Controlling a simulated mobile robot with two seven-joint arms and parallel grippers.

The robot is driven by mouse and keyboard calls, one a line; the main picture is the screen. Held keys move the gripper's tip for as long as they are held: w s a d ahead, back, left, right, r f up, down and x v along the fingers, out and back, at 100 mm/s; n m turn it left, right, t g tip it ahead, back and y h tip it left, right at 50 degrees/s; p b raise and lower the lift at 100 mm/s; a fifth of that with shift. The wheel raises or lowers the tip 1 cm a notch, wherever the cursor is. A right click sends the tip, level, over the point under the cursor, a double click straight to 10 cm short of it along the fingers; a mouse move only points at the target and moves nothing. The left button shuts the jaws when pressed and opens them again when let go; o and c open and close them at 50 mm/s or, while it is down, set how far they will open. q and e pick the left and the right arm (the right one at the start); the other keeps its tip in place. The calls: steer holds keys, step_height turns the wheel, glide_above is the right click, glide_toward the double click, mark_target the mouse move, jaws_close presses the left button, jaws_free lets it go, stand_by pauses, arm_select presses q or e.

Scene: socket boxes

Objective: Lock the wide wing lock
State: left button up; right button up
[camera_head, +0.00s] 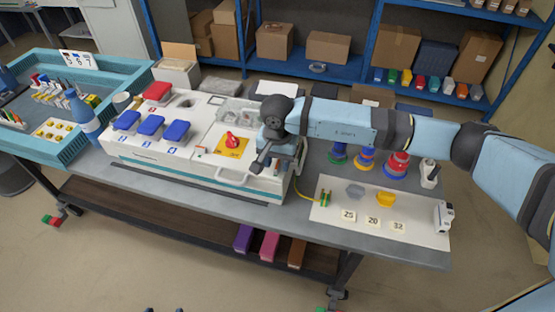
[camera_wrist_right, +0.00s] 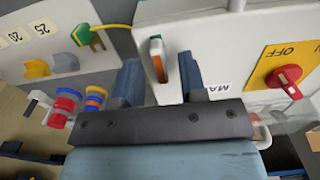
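A white upright lever with an orange and green mark (camera_wrist_right: 157,58) stands on the white box's side wall in the right wrist view. It looks like the wing lock, but I cannot be sure. My right gripper (camera_wrist_right: 158,78) is open, one finger on each side of the lever in the picture. I cannot tell whether either finger touches it. In the head view my right gripper (camera_head: 268,162) is at the right end of the white box (camera_head: 185,178), and the arm hides the lever. Two dark tips at the head view's bottom edge may be my left gripper.
A red knob (camera_head: 231,140) on a yellow OFF plate sits close to my right gripper. A white board (camera_head: 335,214) with grey and yellow parts and number tags lies to the right. Stacked coloured rings (camera_head: 396,166) stand behind it. A blue tray (camera_head: 108,72) is at the left.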

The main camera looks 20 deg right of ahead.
steer(key=shift+f, duration=0.25)
jaws_close()
